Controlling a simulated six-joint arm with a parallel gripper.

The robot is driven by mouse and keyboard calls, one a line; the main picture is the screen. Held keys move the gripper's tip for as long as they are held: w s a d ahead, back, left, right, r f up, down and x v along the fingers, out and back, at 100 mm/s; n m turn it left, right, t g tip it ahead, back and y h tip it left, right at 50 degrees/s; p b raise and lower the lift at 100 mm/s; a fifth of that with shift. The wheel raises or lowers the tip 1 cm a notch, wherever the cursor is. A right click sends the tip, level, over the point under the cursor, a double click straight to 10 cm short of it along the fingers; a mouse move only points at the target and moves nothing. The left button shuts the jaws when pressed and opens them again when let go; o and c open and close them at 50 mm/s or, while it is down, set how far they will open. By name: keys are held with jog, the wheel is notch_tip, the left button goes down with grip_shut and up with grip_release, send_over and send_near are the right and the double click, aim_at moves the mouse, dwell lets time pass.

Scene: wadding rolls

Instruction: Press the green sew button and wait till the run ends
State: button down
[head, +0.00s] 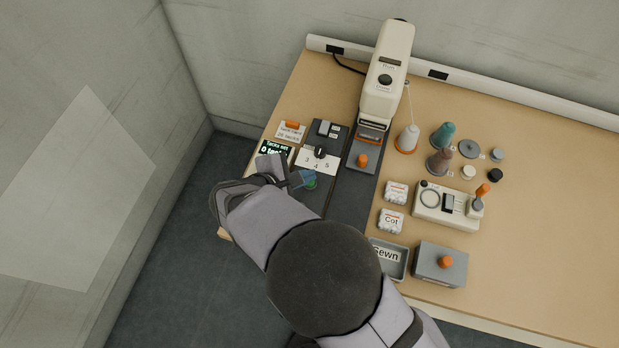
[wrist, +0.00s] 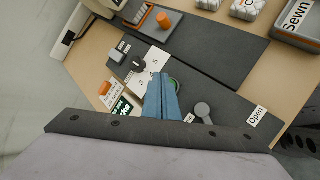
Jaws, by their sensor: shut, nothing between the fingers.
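The green sew button (head: 311,184) sits on the dark control panel at the table's left end. It is partly hidden by my gripper (head: 301,179). In the wrist view only a green rim of the button (wrist: 176,84) shows behind the blue fingers of my gripper (wrist: 163,98). The fingers are shut with nothing between them, and their tips are over or right beside the button. I cannot tell whether they touch it. The cream sewing machine (head: 387,80) stands at the back. A dark display (head: 275,149) reads "Tacks set" and a partly covered line beginning with 0.
A dial with a number plate (head: 317,160) lies just behind the button. A grey round-headed lever (wrist: 203,110) is close right of the fingers, near an "Open" label (wrist: 257,116). Thread cones, wadding rolls, and a "Sewn" tray (head: 389,257) stand to the right.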

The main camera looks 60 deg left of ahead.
jog(key=shift+f, duration=0.15)
jog(key=shift+f+b, duration=0.3)
jog(key=shift+b, duration=0.25)
jog(key=shift+f, duration=0.2)
dwell(0.4)
jog(key=shift+r, duration=0.65)
dwell(0.3)
notch_tip(320, 180, up, 6)
jog(key=p, duration=0.4)
dwell(0.7)
